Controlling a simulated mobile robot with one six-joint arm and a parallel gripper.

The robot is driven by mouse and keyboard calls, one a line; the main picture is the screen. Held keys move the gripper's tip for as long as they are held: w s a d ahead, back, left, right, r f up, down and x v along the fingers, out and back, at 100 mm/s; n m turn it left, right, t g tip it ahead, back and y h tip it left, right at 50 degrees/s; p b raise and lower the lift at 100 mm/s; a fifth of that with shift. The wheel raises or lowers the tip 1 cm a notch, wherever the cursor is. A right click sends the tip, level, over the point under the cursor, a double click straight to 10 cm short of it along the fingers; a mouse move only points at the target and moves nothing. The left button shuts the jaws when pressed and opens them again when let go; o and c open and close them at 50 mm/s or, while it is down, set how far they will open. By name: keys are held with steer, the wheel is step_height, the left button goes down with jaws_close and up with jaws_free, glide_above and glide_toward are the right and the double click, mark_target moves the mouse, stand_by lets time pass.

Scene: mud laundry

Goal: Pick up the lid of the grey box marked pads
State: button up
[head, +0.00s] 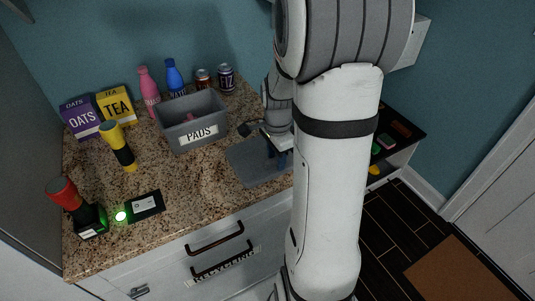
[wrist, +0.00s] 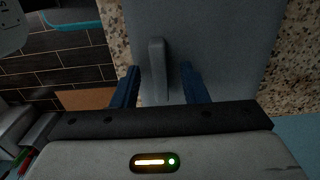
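The grey box marked PADS (head: 174,138) stands open on the speckled counter, with something pinkish inside. Its flat grey lid (head: 243,164) lies on the counter to the right of the box, near the front edge. In the wrist view the lid (wrist: 215,40) fills the upper middle, with an upright grey bar handle (wrist: 157,65). My gripper (head: 278,157) is over the lid's right part. In the wrist view its blue fingers (wrist: 160,76) are apart, one on each side of the handle, with visible gaps. The handle is nearer the left finger. Whether the fingertips touch the lid is unclear.
Pink (head: 149,88) and blue (head: 174,78) bottles and two cans (head: 226,77) stand behind the box. Oats (head: 80,119) and tea (head: 115,105) boxes, a yellow flashlight (head: 117,146), a red-topped flashlight (head: 68,198) and a black case (head: 145,206) are at left.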

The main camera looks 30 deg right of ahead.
jaws_close()
stand_by(0.4)
